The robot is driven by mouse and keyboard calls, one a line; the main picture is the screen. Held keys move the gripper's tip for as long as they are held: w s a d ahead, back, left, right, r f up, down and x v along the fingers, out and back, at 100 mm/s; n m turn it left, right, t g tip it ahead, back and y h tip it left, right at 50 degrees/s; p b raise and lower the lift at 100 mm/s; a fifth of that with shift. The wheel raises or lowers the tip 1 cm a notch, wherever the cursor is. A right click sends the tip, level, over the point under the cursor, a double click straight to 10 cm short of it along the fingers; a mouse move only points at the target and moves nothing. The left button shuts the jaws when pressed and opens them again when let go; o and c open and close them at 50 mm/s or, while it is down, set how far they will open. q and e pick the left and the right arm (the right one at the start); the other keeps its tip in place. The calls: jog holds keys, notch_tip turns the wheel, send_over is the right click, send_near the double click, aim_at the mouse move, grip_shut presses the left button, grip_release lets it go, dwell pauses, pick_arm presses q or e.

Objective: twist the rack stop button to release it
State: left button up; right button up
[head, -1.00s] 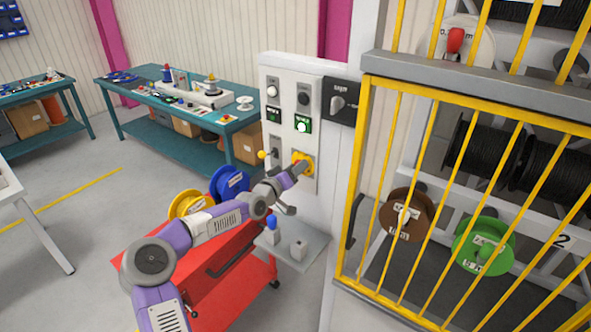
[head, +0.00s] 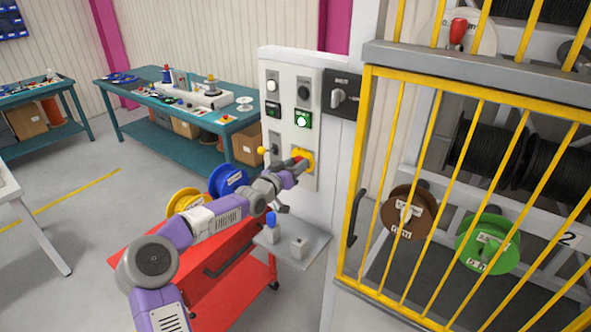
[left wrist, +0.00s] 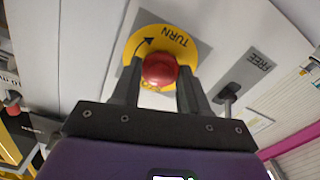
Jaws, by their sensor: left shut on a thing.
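The rack stop button is a red mushroom head (left wrist: 160,69) on a yellow disc marked TURN with a curved arrow (left wrist: 148,40). In the head view its yellow surround (head: 307,158) shows on the white control panel (head: 283,61), with a bit of red beside my gripper. My left gripper (left wrist: 160,85) is shut on the red button, one finger on each side of it. In the head view my left gripper (head: 293,168) reaches the panel from the left and hides part of the button. My right gripper is not in view.
A lever switch marked FREE (left wrist: 228,92) is close beside the gripper. Below the panel is a grey shelf (head: 306,255) with small items. A red cart (head: 205,290) stands under my left arm. A yellow barred gate (head: 400,200) is right of the panel.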

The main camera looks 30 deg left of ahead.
pick_arm(q)
jog(key=shift+m+b, duration=0.4)
jog(key=shift+m, duration=1.4)
jog(key=shift+r, duration=0.1)
jog(key=o, duration=1.1)
jog(key=shift+c, duration=0.2)
jog(key=shift+s, duration=0.1)
jog(key=s, duration=0.7)
jog(key=shift+s+a, duration=0.2)
jog(key=shift+a, duration=0.05)
